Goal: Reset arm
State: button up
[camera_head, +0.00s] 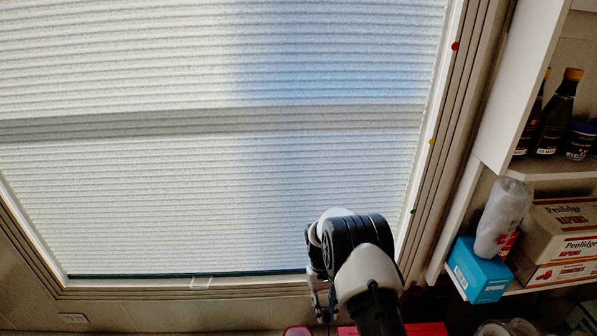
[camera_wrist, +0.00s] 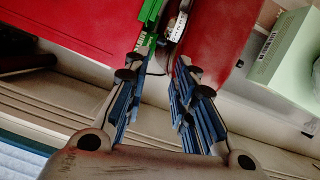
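My gripper (camera_wrist: 162,68) shows in the wrist view as two dark blue jointed fingers with a clear gap between them. It is open, and I see nothing held in it. In the head view my arm rises from the bottom edge and bends in front of the window blind (camera_head: 150,200). There my gripper (camera_head: 322,300) points downward at the left of the arm, and its fingertips are small and hard to make out.
A shelf at the right holds dark bottles (camera_head: 555,115), napkin boxes (camera_head: 560,235), stacked clear cups (camera_head: 503,215) and a blue box (camera_head: 478,272). In the wrist view, red surfaces (camera_wrist: 215,35), a green strip (camera_wrist: 148,38) and a pale green box (camera_wrist: 285,60) lie beyond the fingers.

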jog(key=s+d+r+t, duration=0.1)
jog(key=s+r+t, duration=0.15)
jog(key=r, duration=1.25)
jog(key=s+r+t, duration=0.2)
jog(key=s+r, duration=0.2)
jog(key=r, duration=1.1)
jog(key=s+d+r+m+t, duration=0.1)
jog(key=s+r+t, duration=0.1)
jog(key=s+r, duration=0.8)
jog(key=s+f+t, duration=0.1)
jog(key=s+t, duration=0.1)
jog(key=s, duration=1.1)
jog(key=shift+s+d+m+y, duration=0.15)
jog(key=shift+s+m+y, duration=0.15)
jog(key=shift+s+y, duration=0.1)
